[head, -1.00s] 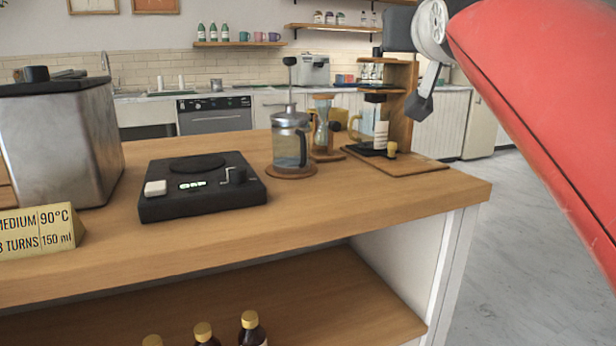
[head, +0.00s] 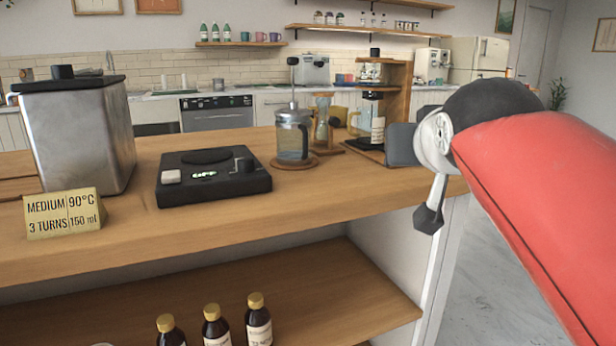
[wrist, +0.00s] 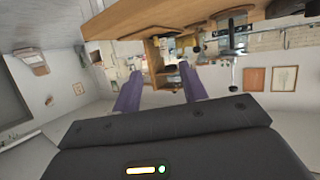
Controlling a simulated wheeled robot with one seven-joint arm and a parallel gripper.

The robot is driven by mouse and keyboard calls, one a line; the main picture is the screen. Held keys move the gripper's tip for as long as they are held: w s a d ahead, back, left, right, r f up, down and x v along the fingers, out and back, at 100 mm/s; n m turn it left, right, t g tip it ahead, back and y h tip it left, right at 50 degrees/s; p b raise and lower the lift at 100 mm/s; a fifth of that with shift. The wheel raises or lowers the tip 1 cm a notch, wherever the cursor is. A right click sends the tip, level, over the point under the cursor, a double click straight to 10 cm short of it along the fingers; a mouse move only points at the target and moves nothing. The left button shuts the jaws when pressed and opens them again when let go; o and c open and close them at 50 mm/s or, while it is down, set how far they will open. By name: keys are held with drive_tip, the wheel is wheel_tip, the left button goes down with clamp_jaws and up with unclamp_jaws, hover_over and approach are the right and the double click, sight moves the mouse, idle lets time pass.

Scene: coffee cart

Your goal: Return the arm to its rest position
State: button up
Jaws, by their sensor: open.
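My red arm reaches in from the right side of the head view. My gripper shows in the wrist view (wrist: 160,90), its two purple fingers spread apart with nothing between them. In the head view the arm's end hangs in front of the right end of the wooden counter (head: 330,212), and I cannot make out the fingers there. The wrist view is tilted, with the counter along its top.
The counter holds a metal box (head: 82,135), a sign (head: 62,213), a black scale (head: 212,186), a French press (head: 292,140), an hourglass (head: 321,125) and a wooden coffee stand (head: 398,85). Brown bottles (head: 258,325) stand on the shelf below. Floor is clear at right.

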drive_tip(key=s+f+g, duration=0.2)
drive_tip(key=s+f, duration=0.3)
drive_tip(key=f, duration=0.5)
drive_tip(key=s+f+g, duration=0.3)
drive_tip(key=s+f, duration=0.3)
drive_tip(key=f, duration=0.4)
drive_tip(key=s+f+g+y, duration=0.1)
drive_tip(key=s+f+g, duration=0.2)
drive_tip(key=f, duration=0.7)
drive_tip(key=s, duration=0.2)
drive_tip(key=shift+s+f+n, duration=0.2)
drive_tip(key=shift+s+n, duration=0.1)
drive_tip(key=shift+s, duration=0.1)
